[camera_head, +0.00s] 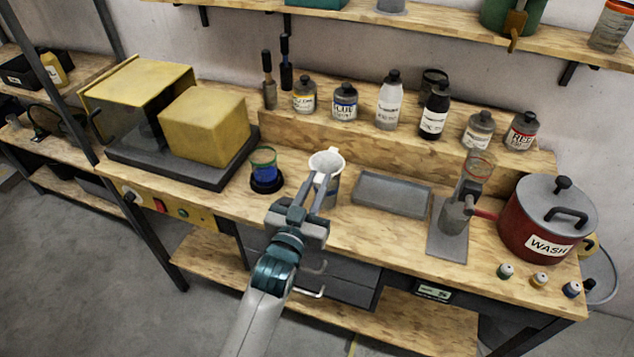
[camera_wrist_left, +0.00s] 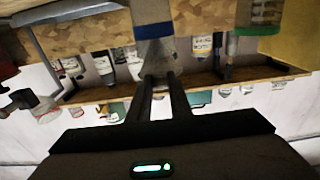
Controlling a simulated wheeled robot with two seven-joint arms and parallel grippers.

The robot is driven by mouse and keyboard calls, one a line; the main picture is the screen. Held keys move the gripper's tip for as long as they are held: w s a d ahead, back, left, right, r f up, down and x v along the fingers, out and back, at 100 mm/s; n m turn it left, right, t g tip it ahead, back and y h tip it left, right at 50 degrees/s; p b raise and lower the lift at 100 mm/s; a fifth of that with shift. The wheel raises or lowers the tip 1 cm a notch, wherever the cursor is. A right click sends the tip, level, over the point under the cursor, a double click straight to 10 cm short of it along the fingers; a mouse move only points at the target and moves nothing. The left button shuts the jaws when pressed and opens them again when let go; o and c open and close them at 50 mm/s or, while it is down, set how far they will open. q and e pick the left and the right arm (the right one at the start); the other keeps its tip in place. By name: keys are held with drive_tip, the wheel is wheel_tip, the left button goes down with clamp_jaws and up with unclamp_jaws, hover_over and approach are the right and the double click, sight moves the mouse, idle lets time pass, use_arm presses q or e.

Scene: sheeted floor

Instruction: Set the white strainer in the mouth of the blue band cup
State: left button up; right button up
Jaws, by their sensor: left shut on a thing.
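The white strainer (camera_head: 326,157) is at my left gripper (camera_head: 318,190), which is shut on it, with its round mouth facing up. The blue band cup (camera_head: 333,188) stands on the bench directly under the strainer, partly hidden by the strainer and my fingers. In the left wrist view, which is upside down, the cup's blue band (camera_wrist_left: 153,28) shows just beyond my left fingers (camera_wrist_left: 160,82). The strainer lines up with the cup's mouth; I cannot tell whether it rests on the rim. My right gripper is not in view.
A green-rimmed cup with blue liquid (camera_head: 264,168) stands in a black holder to the left. A grey tray (camera_head: 392,194) lies to the right, then a stand (camera_head: 450,225) and a red WASH pot (camera_head: 545,220). Several bottles (camera_head: 390,100) line the raised shelf behind.

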use_arm(q)
drive_tip(key=shift+f+b, duration=0.55)
drive_tip(key=shift+f, duration=0.45)
drive_tip(key=o, duration=0.9)
drive_tip(key=shift+c, duration=0.2)
drive_tip(key=shift+s, duration=0.1)
drive_tip(key=b+v, duration=0.5)
drive_tip(key=v, duration=1.2)
drive_tip(key=shift+s+f, duration=0.1)
